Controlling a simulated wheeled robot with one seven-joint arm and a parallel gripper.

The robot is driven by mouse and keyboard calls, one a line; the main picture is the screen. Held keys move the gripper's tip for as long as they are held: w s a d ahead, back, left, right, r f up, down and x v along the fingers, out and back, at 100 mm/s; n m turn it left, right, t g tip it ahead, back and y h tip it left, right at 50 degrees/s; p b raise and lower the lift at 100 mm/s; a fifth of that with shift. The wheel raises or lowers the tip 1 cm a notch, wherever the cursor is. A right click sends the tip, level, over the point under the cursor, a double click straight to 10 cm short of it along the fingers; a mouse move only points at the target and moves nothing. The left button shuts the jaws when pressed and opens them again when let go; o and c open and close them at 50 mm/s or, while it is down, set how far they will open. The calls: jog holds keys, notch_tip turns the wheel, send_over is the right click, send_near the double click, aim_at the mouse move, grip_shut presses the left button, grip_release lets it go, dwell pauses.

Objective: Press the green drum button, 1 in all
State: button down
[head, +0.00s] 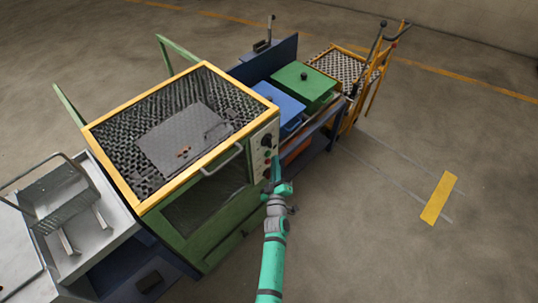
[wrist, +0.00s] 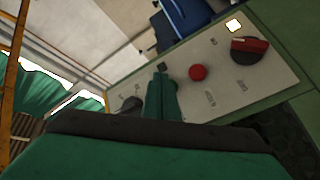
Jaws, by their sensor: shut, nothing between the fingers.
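The pale control panel (head: 259,160) is on the right end of the green furnace. In the wrist view the panel (wrist: 225,88) carries a red round button (wrist: 198,72), a black and red knob (wrist: 249,48), a lit white lamp (wrist: 234,25) and a second dark knob (wrist: 131,104). I cannot make out a green button; my finger covers part of the panel. My gripper (head: 276,166) is shut and empty, right in front of the panel's lower part. In the wrist view its narrow fingers (wrist: 160,92) point at the panel, left of the red button. I cannot tell whether they touch it.
The furnace has a yellow-framed mesh top (head: 110,120) and a protruding handle (head: 222,160). Blue (head: 280,103) and green (head: 304,84) lidded bins stand behind the panel. A metal basket (head: 60,200) is at left. A yellow cart (head: 352,75) stands behind.

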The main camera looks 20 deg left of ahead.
jog(key=shift+a, duration=0.1)
jog(key=shift+w+a, duration=0.15)
jog(key=shift+a, duration=0.15)
